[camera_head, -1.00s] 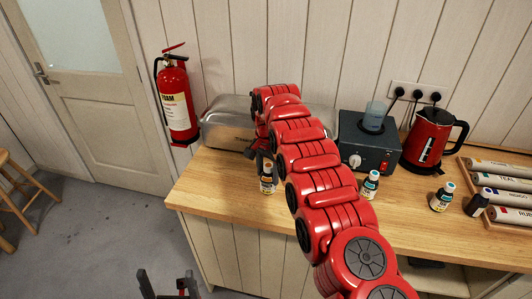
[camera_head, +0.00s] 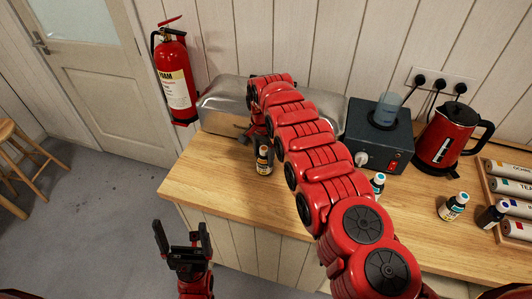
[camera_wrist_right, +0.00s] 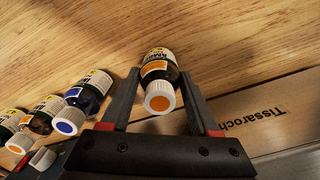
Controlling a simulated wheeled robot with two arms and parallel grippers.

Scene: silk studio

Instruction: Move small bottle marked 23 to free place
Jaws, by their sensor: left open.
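A small dark bottle with a white and orange cap (camera_head: 264,160) stands upright near the left end of the wooden counter. In the right wrist view this bottle (camera_wrist_right: 160,75) is between the fingertips of my right gripper (camera_wrist_right: 160,85), with gaps visible on both sides. No number 23 is legible on any bottle. My right gripper is open; in the head view my red arm partly hides it beside the bottle. My left gripper (camera_head: 181,232) is open and empty, in front of the counter's left end.
A metal case (camera_head: 222,106), grey heating device (camera_head: 378,138) and red kettle (camera_head: 442,137) line the back. Bare counter (camera_head: 210,175) lies left of the orange-capped bottle.

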